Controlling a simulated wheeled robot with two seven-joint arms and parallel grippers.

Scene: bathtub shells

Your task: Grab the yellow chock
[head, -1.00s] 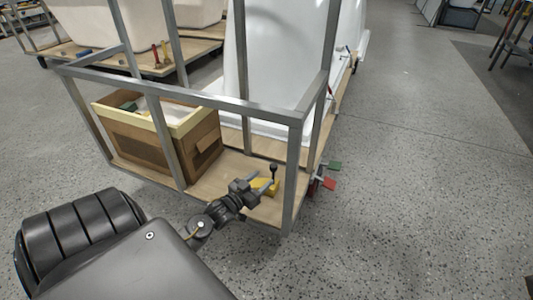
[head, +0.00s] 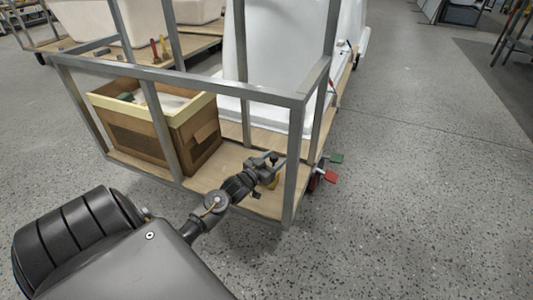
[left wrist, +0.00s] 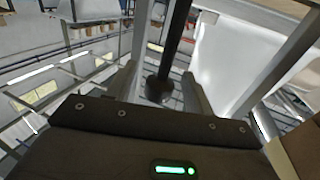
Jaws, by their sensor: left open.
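The yellow chock (head: 272,182) sits on the wooden deck of the cart, near its front right corner post, mostly hidden behind my left gripper. A dark upright handle with a round knob belongs to it. My left gripper (head: 273,160) is open, with its fingers at the height of the knob, above the yellow body. In the left wrist view a black rod with a round end (left wrist: 158,88) lies between the two open fingers, with gaps on both sides. I cannot tell whether either finger touches it. My right gripper is not in view.
A grey metal frame (head: 200,88) surrounds the cart, and its corner post (head: 291,180) stands just right of my gripper. White tub shells stand behind. Green and red pedals (head: 331,176) stick out at right.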

